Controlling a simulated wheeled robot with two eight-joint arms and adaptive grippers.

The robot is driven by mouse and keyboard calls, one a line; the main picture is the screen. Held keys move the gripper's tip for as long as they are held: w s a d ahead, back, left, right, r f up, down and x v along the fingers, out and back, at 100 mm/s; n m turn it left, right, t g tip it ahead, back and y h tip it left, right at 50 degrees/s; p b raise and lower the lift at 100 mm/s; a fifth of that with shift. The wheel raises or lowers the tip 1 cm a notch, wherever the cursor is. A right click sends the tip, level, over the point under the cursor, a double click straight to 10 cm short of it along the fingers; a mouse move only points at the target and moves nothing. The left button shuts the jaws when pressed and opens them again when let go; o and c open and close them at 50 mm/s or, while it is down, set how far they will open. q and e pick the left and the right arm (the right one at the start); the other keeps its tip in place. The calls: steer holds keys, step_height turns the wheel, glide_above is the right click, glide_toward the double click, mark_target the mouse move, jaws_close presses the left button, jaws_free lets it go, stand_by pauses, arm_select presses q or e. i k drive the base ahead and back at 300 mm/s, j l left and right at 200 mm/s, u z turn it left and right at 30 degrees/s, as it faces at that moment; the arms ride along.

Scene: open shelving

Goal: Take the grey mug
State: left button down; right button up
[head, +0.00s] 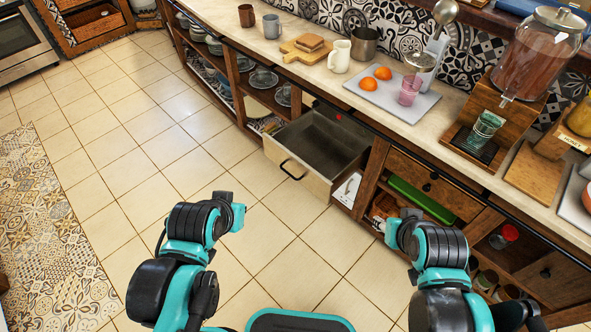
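The grey mug (271,26) stands upright on the far left part of the countertop, with a brown cup (246,15) close to its left. My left arm and my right arm show at the bottom of the head view, low in front of the counter and well short of the mug. I make out no gripper fingers on either arm. Nothing covers the mug from this view.
An open, empty-looking drawer (320,145) juts out from the counter. Right of the mug stand a cutting board with bread (308,43), a cream pitcher (339,56), a metal pot (364,42) and a tray (425,107). The tiled floor (140,150) at left is clear.

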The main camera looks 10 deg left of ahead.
mark_target(271, 25)
steer(key=z, duration=0.35)
steer(key=i+j+z, duration=0.3)
steer(key=j+z, duration=0.3)
steer(key=i+j+z, duration=0.15)
steer(key=z, duration=0.2)
steer(key=i+j+z, duration=0.1)
steer(key=j, duration=0.65)
steer(key=i+j, duration=0.25)
steer(key=j, duration=0.45)
steer(key=i+j+z, duration=0.15)
steer(key=j, duration=0.6)
steer(key=i+j+z, duration=0.1)
steer(key=j, duration=0.65)
steer(key=i+j+z, duration=0.1)
steer(key=j, duration=0.65)
